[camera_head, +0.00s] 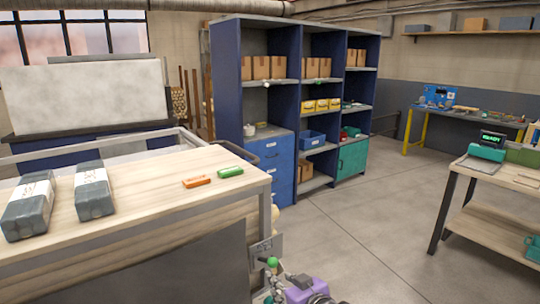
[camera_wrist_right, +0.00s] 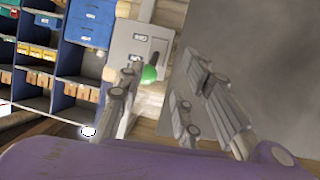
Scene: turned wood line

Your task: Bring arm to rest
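My right gripper (camera_head: 284,282) is at the bottom middle of the head view, close to a lever with a green ball knob (camera_head: 272,262). The lever is on a small grey switch panel (camera_head: 264,249) at the table's end. In the right wrist view the fingers of the right gripper (camera_wrist_right: 165,72) are apart with nothing held. The green knob (camera_wrist_right: 149,73) shows beyond them, nearer the left finger, and the switch panel (camera_wrist_right: 140,45) is behind it. I cannot tell whether a finger touches the lever. My left gripper is not in view.
Blue shelves (camera_head: 228,90) stand behind. A bench (camera_head: 497,173) is at right. The floor (camera_head: 370,220) between is clear.

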